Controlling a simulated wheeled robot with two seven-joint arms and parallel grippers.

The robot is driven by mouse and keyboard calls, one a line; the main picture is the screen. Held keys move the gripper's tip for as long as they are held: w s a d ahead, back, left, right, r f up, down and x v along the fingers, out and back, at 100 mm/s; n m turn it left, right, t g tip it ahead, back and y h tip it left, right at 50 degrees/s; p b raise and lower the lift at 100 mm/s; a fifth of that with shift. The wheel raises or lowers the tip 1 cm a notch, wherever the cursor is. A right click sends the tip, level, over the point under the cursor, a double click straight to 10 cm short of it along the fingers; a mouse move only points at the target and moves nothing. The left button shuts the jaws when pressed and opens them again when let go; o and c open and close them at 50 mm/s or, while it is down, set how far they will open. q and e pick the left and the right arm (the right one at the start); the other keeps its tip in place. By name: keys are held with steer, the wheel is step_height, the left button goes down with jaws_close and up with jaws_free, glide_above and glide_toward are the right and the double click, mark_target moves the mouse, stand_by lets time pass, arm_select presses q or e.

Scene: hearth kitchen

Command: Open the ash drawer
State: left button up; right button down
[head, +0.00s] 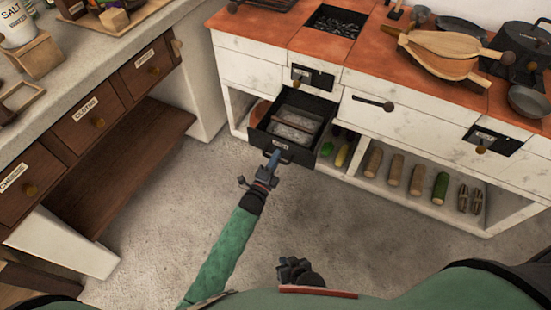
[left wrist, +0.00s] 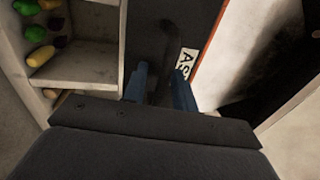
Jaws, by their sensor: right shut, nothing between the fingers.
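The ash drawer (head: 272,130) is a black box pulled out from the white cabinet front, with grey ash showing inside. Its dark front carries a white label (left wrist: 187,62) and a dark bar handle (left wrist: 168,40). My left gripper (head: 274,158) is at the drawer front, by the handle. In the left wrist view its two blue fingers (left wrist: 160,80) stand apart, with the handle at the gap between them; contact is not clear. My right gripper (head: 292,268) is shut and empty, low over the floor, away from the drawer.
A counter with brown labelled drawers (head: 98,122) stands at the left. Bellows (head: 440,50) and pans lie on the red top. The floor (head: 180,190) before the drawer is clear.

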arm_select(q)
steer(key=v, duration=0.7)
steer(key=shift+s+a, duration=0.2)
steer(key=shift+s, duration=0.15)
stand_by(0.5)
